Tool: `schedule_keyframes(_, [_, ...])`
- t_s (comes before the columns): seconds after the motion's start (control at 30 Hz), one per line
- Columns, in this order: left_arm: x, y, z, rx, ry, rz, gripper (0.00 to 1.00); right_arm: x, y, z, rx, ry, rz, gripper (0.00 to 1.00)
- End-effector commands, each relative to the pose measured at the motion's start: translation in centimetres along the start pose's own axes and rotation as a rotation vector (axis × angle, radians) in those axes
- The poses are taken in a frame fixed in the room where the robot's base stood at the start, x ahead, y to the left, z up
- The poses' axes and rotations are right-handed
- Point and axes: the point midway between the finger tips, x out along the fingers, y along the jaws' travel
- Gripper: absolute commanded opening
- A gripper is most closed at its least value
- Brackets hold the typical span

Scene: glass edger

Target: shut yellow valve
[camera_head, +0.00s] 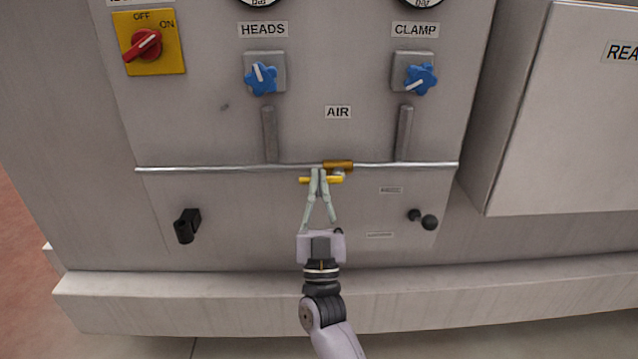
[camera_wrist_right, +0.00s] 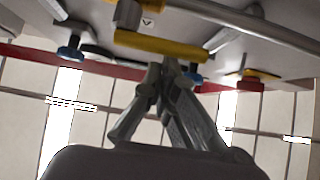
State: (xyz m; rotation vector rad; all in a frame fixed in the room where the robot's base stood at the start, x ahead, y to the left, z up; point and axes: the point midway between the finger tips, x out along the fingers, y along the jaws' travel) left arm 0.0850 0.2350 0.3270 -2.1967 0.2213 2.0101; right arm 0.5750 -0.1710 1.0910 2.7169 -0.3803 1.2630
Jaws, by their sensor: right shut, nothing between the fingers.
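The yellow valve handle (camera_head: 335,180) is a short bar lying level, just below the brass valve body (camera_head: 338,165) on the silver air pipe under the AIR label. My right gripper (camera_head: 319,172) is shut, with its fingertips together in front of the handle's middle. In the right wrist view the yellow handle (camera_wrist_right: 165,46) crosses just beyond the closed fingertips (camera_wrist_right: 165,66). Nothing is between the fingers. I cannot tell whether the tips touch the handle. My left gripper is not in view.
The silver pipe (camera_head: 230,168) runs across the panel. Blue knobs under HEADS (camera_head: 262,79) and CLAMP (camera_head: 421,79) are above. A red switch (camera_head: 142,45) is at upper left. Black handles stick out at lower left (camera_head: 187,226) and lower right (camera_head: 428,221). A ledge (camera_head: 200,300) runs below.

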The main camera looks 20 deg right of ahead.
Motion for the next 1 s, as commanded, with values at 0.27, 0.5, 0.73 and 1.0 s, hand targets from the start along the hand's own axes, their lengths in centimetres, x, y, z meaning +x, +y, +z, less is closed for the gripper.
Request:
schedule_keyframes(0.27, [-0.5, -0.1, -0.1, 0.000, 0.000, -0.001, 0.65, -0.2, 0.0, 0.1, -0.044, 0.001, -0.051, 0.00])
schedule_keyframes(0.5, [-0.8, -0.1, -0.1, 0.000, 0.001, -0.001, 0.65, -0.3, -0.1, 0.2, -0.068, 0.000, -0.081, 0.00])
schedule_keyframes(0.73, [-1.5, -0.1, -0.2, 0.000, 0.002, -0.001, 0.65, -0.5, -0.1, 0.4, -0.126, 0.000, -0.150, 0.00])
schedule_keyframes(1.0, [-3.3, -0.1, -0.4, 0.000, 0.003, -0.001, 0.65, -1.1, 0.0, 0.9, -0.272, -0.001, -0.322, 0.00])
